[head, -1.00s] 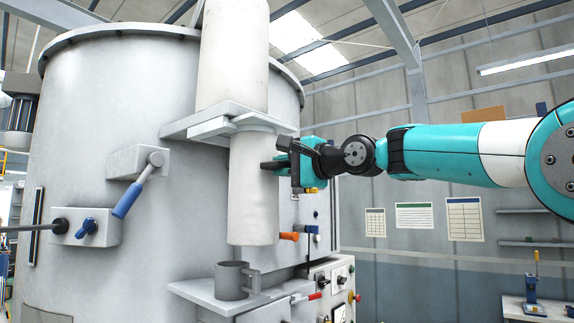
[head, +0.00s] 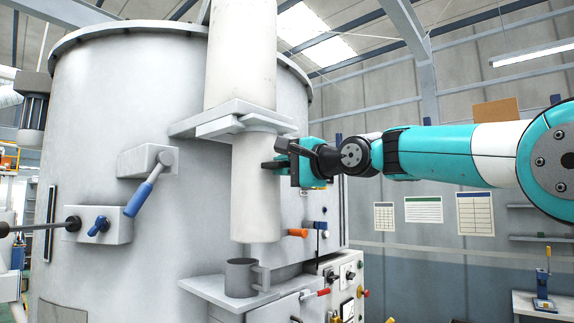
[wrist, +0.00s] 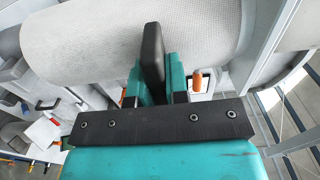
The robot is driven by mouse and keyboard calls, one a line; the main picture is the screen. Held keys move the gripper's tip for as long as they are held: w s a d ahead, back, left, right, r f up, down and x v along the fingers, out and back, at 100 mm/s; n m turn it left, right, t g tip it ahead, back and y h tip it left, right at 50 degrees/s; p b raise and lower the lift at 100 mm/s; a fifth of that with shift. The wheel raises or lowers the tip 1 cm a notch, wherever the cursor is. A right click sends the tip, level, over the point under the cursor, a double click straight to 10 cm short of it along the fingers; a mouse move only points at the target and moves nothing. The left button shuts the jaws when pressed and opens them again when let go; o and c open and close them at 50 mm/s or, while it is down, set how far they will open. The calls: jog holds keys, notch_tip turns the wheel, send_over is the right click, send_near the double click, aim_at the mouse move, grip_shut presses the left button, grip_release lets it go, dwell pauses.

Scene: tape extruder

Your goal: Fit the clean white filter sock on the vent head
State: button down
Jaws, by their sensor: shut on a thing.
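A white filter sock (head: 256,190), a long upright clean tube, is held in my gripper (head: 276,163). The fingers are shut on its right side in its upper half. Its top meets or overlaps the underside of a grey bracket (head: 205,125) on the big tank. I cannot tell whether it is seated there or just in front. A wide white pipe (head: 240,60) rises above the bracket. The vent head is not clearly seen. In the wrist view the sock (wrist: 90,45) shows as a mesh-textured tube lying across the top, with a dark finger against it.
A grey mug (head: 240,278) stands on a shelf (head: 215,289) below the sock. The large grey tank (head: 85,170) fills the left, with a blue-handled lever (head: 140,195). An orange knob (head: 297,232) is close right of the sock. Open space lies right, beneath my arm.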

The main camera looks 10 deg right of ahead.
jog(key=shift+p+x, duration=0.45)
jog(key=shift+x, duration=1.75)
jog(key=c, duration=1)
grip_release()
jog(key=shift+c, duration=0.2)
jog(key=shift+s+d+f, duration=0.1)
jog(key=b+v, duration=0.9)
jog(key=v, duration=0.8)
